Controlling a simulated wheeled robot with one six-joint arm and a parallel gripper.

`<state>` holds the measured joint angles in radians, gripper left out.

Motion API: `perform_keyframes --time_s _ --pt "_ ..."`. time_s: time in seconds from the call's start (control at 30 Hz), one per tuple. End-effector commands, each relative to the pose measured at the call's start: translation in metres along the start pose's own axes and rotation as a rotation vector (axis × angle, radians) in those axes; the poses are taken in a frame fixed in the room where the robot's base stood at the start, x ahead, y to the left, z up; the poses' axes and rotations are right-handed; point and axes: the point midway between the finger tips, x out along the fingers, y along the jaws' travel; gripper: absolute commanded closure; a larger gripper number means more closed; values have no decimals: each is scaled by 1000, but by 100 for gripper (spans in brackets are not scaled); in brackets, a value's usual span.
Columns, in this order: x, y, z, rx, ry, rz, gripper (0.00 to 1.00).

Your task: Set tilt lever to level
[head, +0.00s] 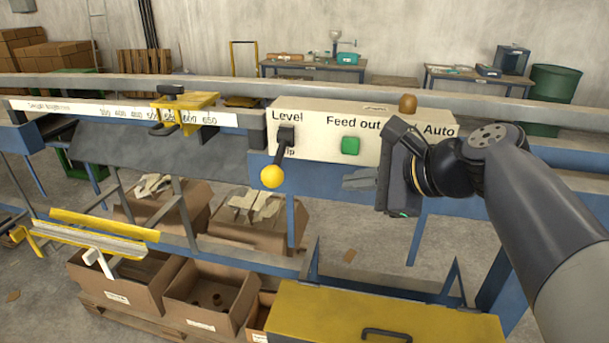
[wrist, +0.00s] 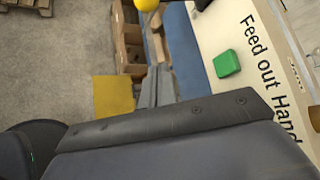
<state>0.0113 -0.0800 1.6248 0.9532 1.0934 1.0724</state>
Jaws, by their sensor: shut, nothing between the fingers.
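The tilt lever (head: 279,158) is a dark handle with a yellow ball knob (head: 271,177) on the cream control panel (head: 315,118). The lever hangs downward and slightly left from its dark pivot, with "Level" printed above and a partly covered label ending in "ip" beside it. My gripper (head: 350,181) is shut and empty, to the right of the knob and apart from it, below the green button. In the wrist view the closed fingers (wrist: 157,86) point toward the yellow knob (wrist: 147,4), which is cut off at the top edge.
A green button (head: 350,146) under "Feed out" and a brown knob (head: 408,103) near "Auto" are on the panel close to my arm. A yellow clamp (head: 185,112) sits on the ruler rail at left. Cardboard boxes (head: 210,293) and a yellow lid (head: 385,312) lie below.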

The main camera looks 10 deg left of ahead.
Motion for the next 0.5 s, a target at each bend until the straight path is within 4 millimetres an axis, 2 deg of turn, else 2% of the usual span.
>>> perform_keyframes --time_s 0.17,0.5 --pt "27 1 1 0 -3 7 100" --pt "100 2 2 1 -2 7 100"
